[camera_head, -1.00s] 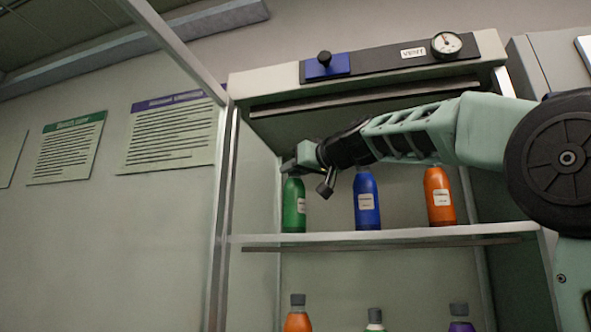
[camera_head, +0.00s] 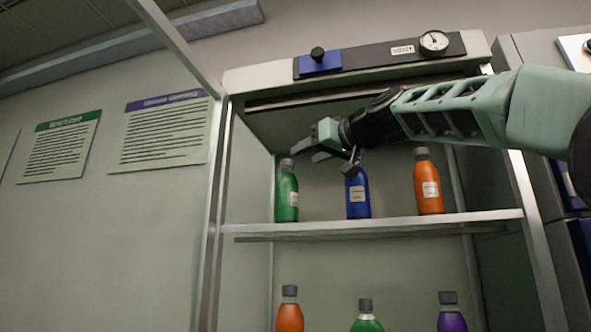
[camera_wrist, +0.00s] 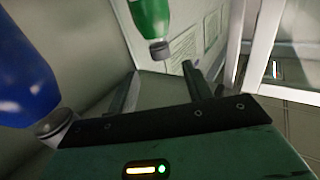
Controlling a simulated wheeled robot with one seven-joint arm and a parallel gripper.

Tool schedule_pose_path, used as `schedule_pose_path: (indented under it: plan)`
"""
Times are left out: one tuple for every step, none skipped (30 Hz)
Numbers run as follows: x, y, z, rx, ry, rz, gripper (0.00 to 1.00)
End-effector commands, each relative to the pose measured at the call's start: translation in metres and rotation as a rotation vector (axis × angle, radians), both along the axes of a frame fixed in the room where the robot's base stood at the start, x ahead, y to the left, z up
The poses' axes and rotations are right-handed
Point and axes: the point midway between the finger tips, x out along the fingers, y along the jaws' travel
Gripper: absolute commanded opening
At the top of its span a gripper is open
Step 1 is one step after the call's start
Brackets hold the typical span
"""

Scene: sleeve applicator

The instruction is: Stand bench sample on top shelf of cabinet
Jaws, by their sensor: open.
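Three capped, labelled bottles stand upright on the upper shelf (camera_head: 400,222) of the cabinet: a green bottle (camera_head: 287,195) at left, a blue bottle (camera_head: 358,198) in the middle and an orange bottle (camera_head: 429,190) at right. I cannot tell which is the bench sample. My gripper (camera_head: 310,151) is open and empty, close to the green bottle's cap and above and left of the blue one. In the wrist view the green bottle (camera_wrist: 150,18) shows upside down beyond the fingers, apart from them. The blue bottle (camera_wrist: 22,80) is close at the left.
A lower shelf level holds an orange bottle (camera_head: 290,316), a green bottle (camera_head: 367,323) and a purple bottle (camera_head: 451,320), cut off by the frame. A metal post (camera_head: 216,200) bounds the cabinet at left. A panel with a gauge (camera_head: 434,41) tops it.

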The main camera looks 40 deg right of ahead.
Motion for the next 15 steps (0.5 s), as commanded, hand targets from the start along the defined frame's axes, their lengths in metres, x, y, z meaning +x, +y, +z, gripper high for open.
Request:
schedule_pose_path:
  plan:
    - [-0.012, 0.000, -0.004, 0.000, -0.003, 0.000, 0.51]
    - [-0.014, -0.001, -0.005, 0.000, -0.003, 0.000, 0.51]
    - [-0.018, -0.001, -0.005, -0.001, -0.003, 0.000, 0.51]
    - [-0.021, -0.001, -0.005, 0.000, -0.003, 0.000, 0.51]
    - [-0.024, -0.001, -0.004, 0.000, -0.003, 0.001, 0.51]
    - [-0.027, -0.002, -0.004, 0.000, -0.002, 0.000, 0.51]
    - [-0.030, -0.002, -0.004, -0.001, -0.001, 0.000, 0.51]
    - [-0.032, -0.002, -0.003, -0.001, -0.001, 0.000, 0.51]
    - [-0.034, -0.002, -0.002, -0.001, -0.001, -0.001, 0.51]
    - [-0.035, -0.002, -0.002, 0.000, -0.001, -0.001, 0.51]
    - [-0.036, -0.002, -0.002, 0.000, 0.000, 0.000, 0.51]
    - [-0.037, -0.002, -0.001, 0.001, 0.001, 0.000, 0.51]
    - [-0.038, -0.002, -0.001, 0.001, 0.001, 0.000, 0.51]
    - [-0.038, -0.002, -0.001, 0.001, 0.001, 0.000, 0.51]
    - [-0.038, -0.002, 0.000, 0.001, 0.001, 0.000, 0.51]
